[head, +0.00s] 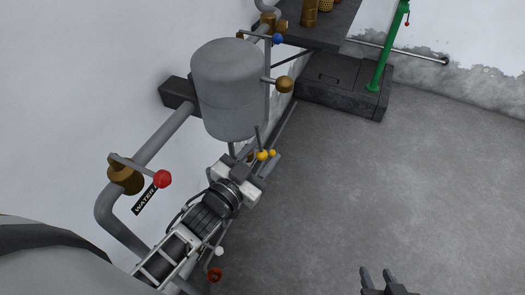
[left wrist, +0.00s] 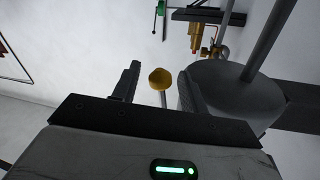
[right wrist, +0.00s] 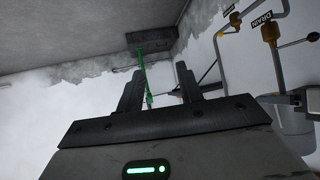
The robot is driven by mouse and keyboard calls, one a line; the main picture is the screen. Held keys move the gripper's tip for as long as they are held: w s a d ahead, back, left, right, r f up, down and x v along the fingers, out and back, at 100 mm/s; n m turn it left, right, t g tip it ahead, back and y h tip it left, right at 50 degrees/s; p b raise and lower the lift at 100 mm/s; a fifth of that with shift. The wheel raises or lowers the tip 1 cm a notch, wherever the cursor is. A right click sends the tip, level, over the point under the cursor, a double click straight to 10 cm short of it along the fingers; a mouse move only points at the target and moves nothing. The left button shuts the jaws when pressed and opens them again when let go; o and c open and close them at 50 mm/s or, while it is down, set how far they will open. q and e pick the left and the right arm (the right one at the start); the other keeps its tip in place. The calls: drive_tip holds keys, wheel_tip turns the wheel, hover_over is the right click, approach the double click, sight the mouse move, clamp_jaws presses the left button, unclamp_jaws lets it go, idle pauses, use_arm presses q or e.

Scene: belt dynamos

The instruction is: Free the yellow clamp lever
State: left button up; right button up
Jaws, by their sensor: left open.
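Two small yellow knobs, (head: 262,155) and (head: 272,153), show below the grey tank in the head view. In the left wrist view one yellow knob (left wrist: 161,78) on a thin pale stem appears between my left fingers, with a gap on each side. My left gripper (head: 260,163) is open around or just behind it; the exact depth is unclear. It also shows in the left wrist view (left wrist: 158,88). The lever's base is hidden. My right gripper (head: 385,278) is open and empty over bare floor, also seen in the right wrist view (right wrist: 160,85).
The grey tank (head: 225,88) stands close beside my left gripper. A pipe along the wall carries a red-knobbed lever (head: 163,178) near a "WATER" label (head: 146,199). A blue knob (head: 278,38) and a brass ball (head: 284,84) are near the tank. The floor at right is clear.

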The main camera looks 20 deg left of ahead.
use_arm(q)
drive_tip(key=shift+w+d, duration=0.1)
drive_tip(key=shift+w, duration=0.25)
use_arm(e)
drive_tip(key=shift+w, duration=0.1)
